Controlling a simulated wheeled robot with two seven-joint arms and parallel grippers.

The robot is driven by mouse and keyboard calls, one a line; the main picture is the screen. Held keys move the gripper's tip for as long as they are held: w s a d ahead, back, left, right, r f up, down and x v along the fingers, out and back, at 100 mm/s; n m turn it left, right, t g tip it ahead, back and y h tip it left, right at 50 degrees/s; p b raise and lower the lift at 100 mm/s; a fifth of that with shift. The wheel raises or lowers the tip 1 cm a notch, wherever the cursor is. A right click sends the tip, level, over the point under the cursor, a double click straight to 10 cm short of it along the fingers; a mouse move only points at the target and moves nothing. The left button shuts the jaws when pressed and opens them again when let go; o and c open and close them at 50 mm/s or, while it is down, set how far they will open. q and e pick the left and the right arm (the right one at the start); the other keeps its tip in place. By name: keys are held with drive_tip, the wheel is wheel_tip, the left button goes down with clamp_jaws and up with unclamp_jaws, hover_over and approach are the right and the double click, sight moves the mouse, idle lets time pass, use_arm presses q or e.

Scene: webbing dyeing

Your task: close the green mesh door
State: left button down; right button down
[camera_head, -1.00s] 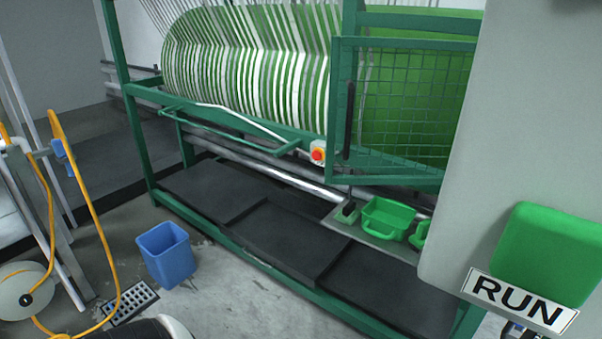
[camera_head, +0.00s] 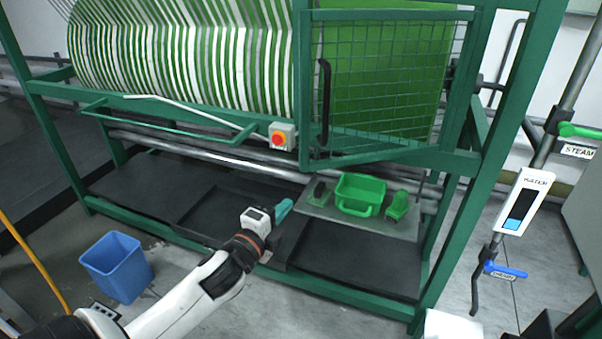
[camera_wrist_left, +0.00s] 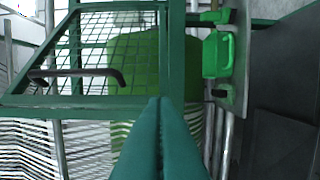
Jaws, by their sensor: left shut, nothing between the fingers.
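The green mesh door (camera_head: 390,75) is on the front of the green machine frame, right of the striped roll. It stands ajar, its left edge swung out towards me; its right side is by the right post. Its black upright handle (camera_head: 325,100) is near the left edge. In the left wrist view the door (camera_wrist_left: 115,45) fills the upper left, with the handle (camera_wrist_left: 75,77) across it. My left gripper (camera_head: 284,210) is below and left of the door, apart from it; its teal fingers (camera_wrist_left: 160,135) are shut and empty. My right gripper does not show.
A shelf (camera_head: 385,226) below the door holds a green tub (camera_head: 360,192) and small green tools. A red button box (camera_head: 282,136) is left of the door. A blue bin (camera_head: 118,268) stands on the floor. A pipe with a water sign (camera_head: 524,200) is at right.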

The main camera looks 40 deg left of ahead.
use_arm(q)
drive_tip(key=p, duration=0.3)
approach(308, 165)
drive_tip(key=w+d, duration=0.3)
drive_tip(key=w+a+p, duration=0.1)
drive_tip(key=w+a, duration=0.2)
drive_tip(key=shift+a, duration=0.2)
